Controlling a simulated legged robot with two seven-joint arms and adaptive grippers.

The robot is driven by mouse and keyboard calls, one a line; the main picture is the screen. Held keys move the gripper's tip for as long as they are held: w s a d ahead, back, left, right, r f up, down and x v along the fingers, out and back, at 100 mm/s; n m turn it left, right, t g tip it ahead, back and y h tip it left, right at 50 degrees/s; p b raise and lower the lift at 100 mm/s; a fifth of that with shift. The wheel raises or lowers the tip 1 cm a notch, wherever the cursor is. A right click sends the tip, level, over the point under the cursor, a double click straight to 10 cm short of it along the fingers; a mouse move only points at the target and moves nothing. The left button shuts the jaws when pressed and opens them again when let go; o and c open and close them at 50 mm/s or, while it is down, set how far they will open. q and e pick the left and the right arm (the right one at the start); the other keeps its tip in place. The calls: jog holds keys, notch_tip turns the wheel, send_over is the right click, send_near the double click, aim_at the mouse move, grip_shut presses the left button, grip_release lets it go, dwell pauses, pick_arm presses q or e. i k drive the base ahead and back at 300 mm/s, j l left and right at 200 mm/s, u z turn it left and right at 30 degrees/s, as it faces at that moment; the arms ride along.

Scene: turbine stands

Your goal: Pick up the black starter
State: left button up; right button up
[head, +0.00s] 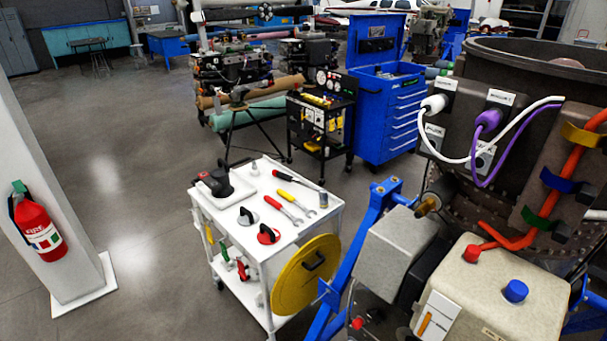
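A black, rounded object with an upright stub, which looks like the black starter (218,184), sits on a pale tray (230,197) at the left end of the white cart's top (318,212). It stands clear of the tools beside it. Neither of my grippers is in view, and nothing holds the black object. Its underside is hidden.
A blue-framed turbine stand (345,268) is close on the right. A white pillar (45,150) stands left; floor between is clear.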

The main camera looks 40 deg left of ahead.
aim_at(221, 175)
jog(key=z, duration=0.45)
jog(key=j+z, duration=0.1)
jog(key=z, duration=0.85)
jog(key=j+z, duration=0.1)
jog(key=z, duration=0.85)
jog(key=k+j+z, duration=0.1)
jog(key=z, duration=0.6)
jog(key=k+j+z, duration=0.1)
jog(key=z, duration=0.3)
jog(key=k+u, duration=0.2)
jog(key=k, duration=0.25)
jog(key=k+j+u, duration=0.2)
jog(key=k, duration=0.25)
jog(key=k+l, duration=0.15)
jog(key=k, duration=0.4)
jog(key=k+l, duration=0.2)
jog(key=k, duration=0.35)
jog(key=k+z, duration=0.6)
jog(key=k+u, duration=0.1)
jog(key=u, duration=0.3)
jog(key=k+j+u, duration=0.1)
jog(key=u, duration=0.25)
